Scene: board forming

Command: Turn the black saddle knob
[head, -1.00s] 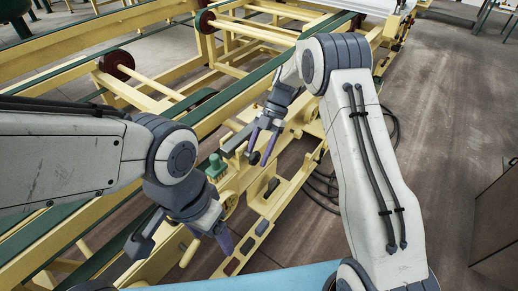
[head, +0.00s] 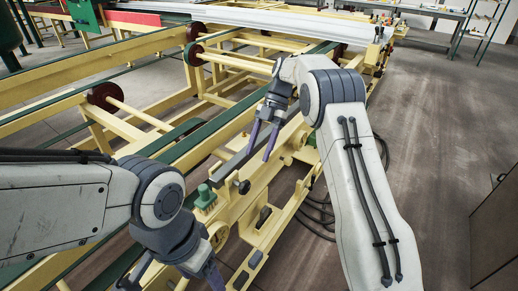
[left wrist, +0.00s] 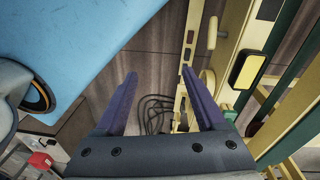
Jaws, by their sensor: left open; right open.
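A small black knob (head: 243,187) shows on the yellow saddle in the head view, near the end of a dark bar; I take it as the saddle knob. A second dark round part (head: 264,214) sits just below it, so I cannot be sure which is meant. My right gripper (head: 260,154) is open and empty, its purple fingers pointing down above and slightly right of the upper knob, apart from it in the picture. My left gripper (head: 172,281) is low in the head view, partly cut off. In the left wrist view it is open (left wrist: 158,75) with nothing between its fingers.
The yellow machine frame (head: 140,137) with rollers fills the left and middle. A green part (head: 205,196) stands beside the dark bar. Black cables (head: 317,211) lie on the floor right of the frame. Open floor (head: 430,140) lies at right. A blue surface (left wrist: 75,50) shows in the left wrist view.

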